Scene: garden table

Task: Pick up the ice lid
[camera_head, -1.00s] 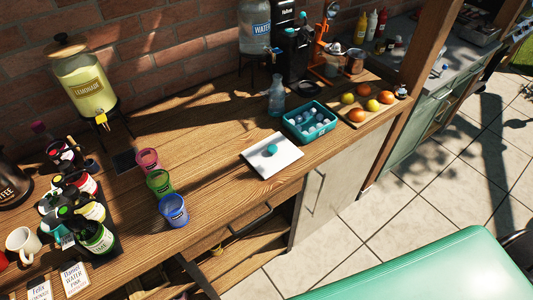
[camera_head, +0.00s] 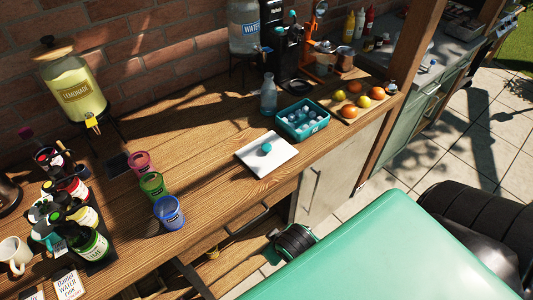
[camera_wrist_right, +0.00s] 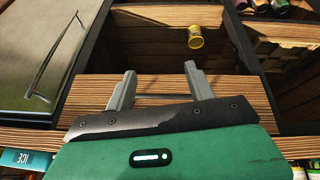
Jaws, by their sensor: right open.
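The ice lid, a flat white square with a round teal knob (camera_head: 267,148), lies on the wooden counter in the head view. The teal ice box (camera_head: 303,132) stands open just behind and right of it, with pale ice balls inside. My left gripper is not in view.
Three coloured cups, including a blue one (camera_head: 169,212), stand left of the lid. A glass bottle (camera_head: 268,95) stands behind the ice box, and fruit lies on a board to the right. A yellow can (camera_wrist_right: 195,37) shows in the open lower shelf. Bare counter surrounds the lid's left side.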

